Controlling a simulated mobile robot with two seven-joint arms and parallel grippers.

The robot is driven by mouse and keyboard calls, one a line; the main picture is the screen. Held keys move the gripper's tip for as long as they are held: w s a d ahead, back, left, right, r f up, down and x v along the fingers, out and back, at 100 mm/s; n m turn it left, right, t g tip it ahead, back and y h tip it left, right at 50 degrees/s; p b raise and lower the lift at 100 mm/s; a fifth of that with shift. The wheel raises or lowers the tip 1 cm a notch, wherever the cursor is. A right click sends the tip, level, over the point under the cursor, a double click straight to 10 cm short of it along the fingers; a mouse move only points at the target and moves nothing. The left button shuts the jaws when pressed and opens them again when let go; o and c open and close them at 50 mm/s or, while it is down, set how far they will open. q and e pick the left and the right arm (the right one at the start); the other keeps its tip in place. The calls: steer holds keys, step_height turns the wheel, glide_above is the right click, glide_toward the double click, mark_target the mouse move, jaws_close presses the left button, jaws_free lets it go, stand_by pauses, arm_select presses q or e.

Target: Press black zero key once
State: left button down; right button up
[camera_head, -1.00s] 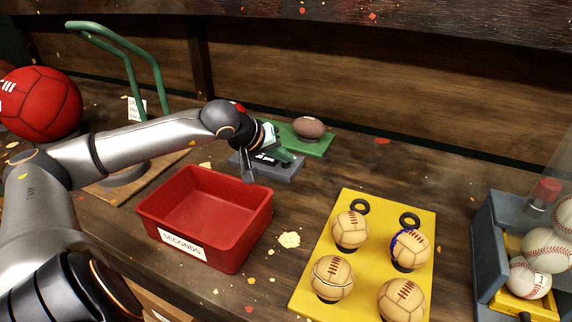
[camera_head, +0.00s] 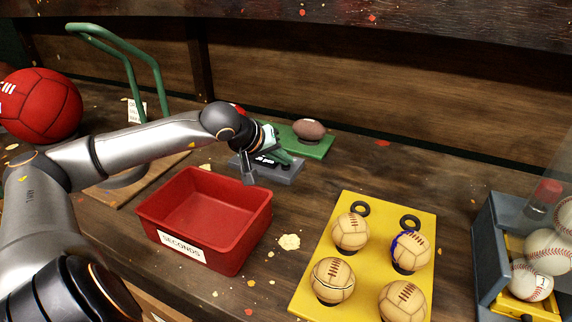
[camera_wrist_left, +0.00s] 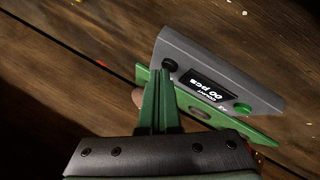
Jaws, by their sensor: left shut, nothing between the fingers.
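A grey counting scale (camera_head: 283,174) stands behind the red bin, with a dark display that seems to read "00 pcs". In the left wrist view the black zero key (camera_wrist_left: 170,65) is a round knob on the grey face (camera_wrist_left: 215,68), at one end of the display (camera_wrist_left: 207,88). A green key (camera_wrist_left: 243,109) is at the other end. My left gripper (camera_head: 289,158) is shut and empty, at the scale. In the left wrist view its green fingertips (camera_wrist_left: 160,74) appear close beside the black key; contact cannot be told. My right gripper is not in view.
A green plate (camera_head: 318,148) with a brown ball (camera_head: 309,130) adjoins the scale. The red bin (camera_head: 168,215) looks empty. A yellow tray (camera_head: 372,212) holds several tan balls. A large red ball (camera_head: 42,108) and a green-handled stand (camera_head: 155,75) are at left; baseballs (camera_head: 548,252) at right.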

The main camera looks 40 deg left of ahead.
mark_target(283, 171)
arm_select(q)
steer(key=shift+r, duration=0.55)
step_height(283, 171, up, 5)
steer(key=p, duration=0.4)
steer(key=shift+r, duration=0.1)
stand_by(0.8)
